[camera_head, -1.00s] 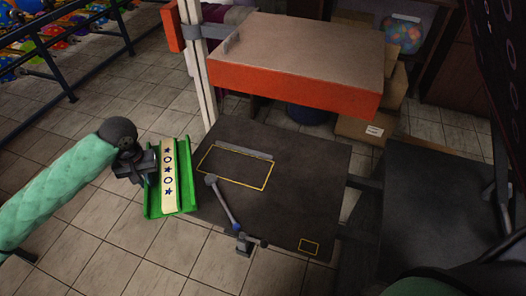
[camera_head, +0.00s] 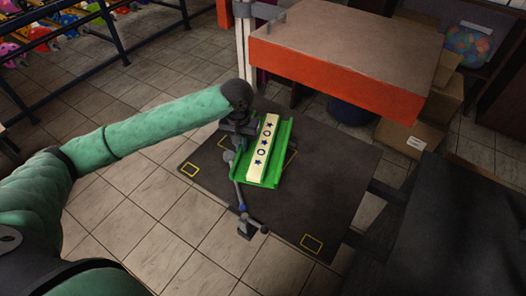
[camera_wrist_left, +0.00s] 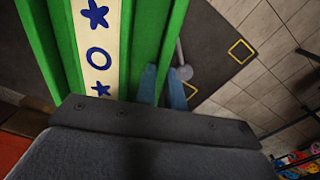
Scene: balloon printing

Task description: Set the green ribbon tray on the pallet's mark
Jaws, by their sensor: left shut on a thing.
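The green ribbon tray (camera_head: 278,170) is over the dark pallet (camera_head: 330,205), carrying a cream strip (camera_head: 263,150) with dark blue stars and rings. My left gripper (camera_head: 247,133) is shut on the tray's left edge. The left wrist view shows its blue-grey fingers (camera_wrist_left: 162,85) at the tray's green side wall (camera_wrist_left: 174,38). I cannot tell whether the tray touches the pallet. My right gripper is out of view.
Small yellow squares mark the pallet's left (camera_head: 189,169) and front (camera_head: 312,244). An orange-sided platen (camera_head: 335,75) stands behind. The pallet's right part is clear.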

